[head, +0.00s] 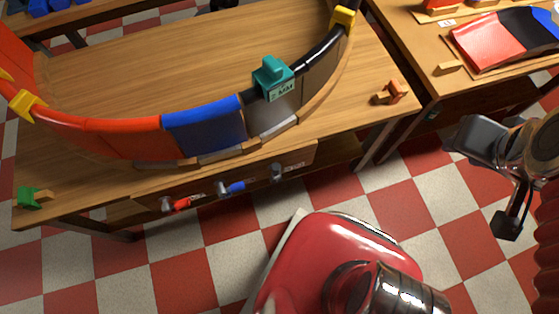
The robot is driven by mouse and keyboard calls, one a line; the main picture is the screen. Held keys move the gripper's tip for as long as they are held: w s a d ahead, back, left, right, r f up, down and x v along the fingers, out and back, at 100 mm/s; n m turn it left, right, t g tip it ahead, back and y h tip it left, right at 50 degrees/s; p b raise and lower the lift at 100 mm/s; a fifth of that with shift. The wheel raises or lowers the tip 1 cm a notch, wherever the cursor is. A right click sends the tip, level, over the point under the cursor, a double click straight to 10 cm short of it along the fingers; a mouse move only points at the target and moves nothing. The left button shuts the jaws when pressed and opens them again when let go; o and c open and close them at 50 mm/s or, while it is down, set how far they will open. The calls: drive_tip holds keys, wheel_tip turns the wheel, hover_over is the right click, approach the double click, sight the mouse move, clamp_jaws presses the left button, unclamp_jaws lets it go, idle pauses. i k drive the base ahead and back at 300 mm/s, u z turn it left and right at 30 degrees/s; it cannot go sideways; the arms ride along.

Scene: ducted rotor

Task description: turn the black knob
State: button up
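Three knobs on grey mounts sit in a row along the front panel of the wooden table. The black knob (293,167) is the rightmost; it is small and partly dark against the wood, so its exact turn is hard to read. The blue knob (236,187) is in the middle and the red knob (181,204) is at the left. My gripper (508,190) is at the right side of the head view, over the checkered floor, well apart from the knobs. Its fingers are seen at an angle, and I cannot tell whether they are open.
A large ring duct (205,132) with red, blue and black sections stands on the table (150,65). A teal clamp (272,77) sits on its rim. A second table (425,60) holds coloured panels at the upper right. Checkered floor lies free before the table.

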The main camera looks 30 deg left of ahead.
sight(274, 182)
drive_tip(key=z, duration=0.05)
drive_tip(key=k, duration=1.75)
drive_tip(key=u, duration=1.5)
drive_tip(key=i, duration=1)
drive_tip(key=u, duration=0.05)
